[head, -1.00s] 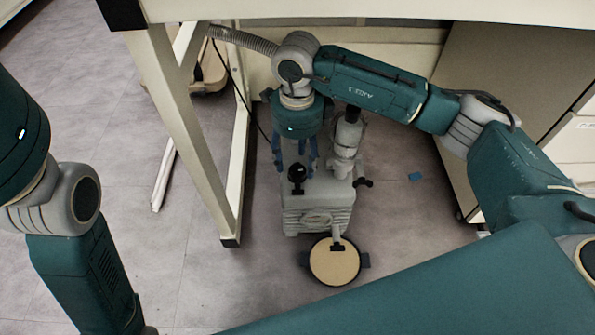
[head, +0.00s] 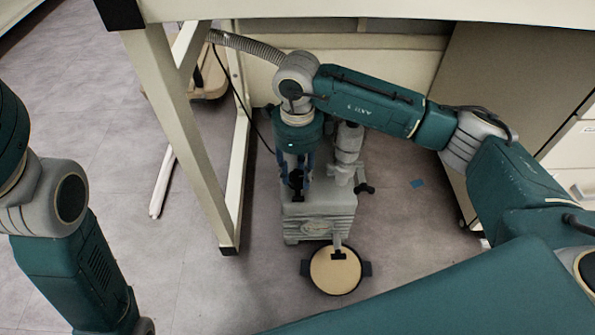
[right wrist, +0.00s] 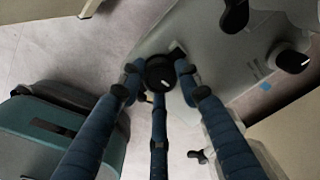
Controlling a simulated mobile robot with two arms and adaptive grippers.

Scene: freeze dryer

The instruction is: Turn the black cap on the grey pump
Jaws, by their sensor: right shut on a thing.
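The grey pump (head: 320,215) stands on the floor under the bench. The black cap (head: 297,182) rises from its top, partly hidden by my fingers. My right gripper (head: 296,180) points down from above, shut on the black cap. In the right wrist view the round black cap (right wrist: 160,72) with a small white mark sits between the blue fingertips (right wrist: 160,75). The pump body (right wrist: 225,45) lies to the upper right there. My left arm shows at the left of the head view, but its gripper is outside the picture.
A bench leg (head: 185,120) stands left of the pump and the bench top edge (head: 370,10) runs above. A round tan disc with a dark rim (head: 335,271) lies in front of the pump. A ribbed hose (head: 245,42) is behind. A cabinet (head: 505,80) stands at the right.

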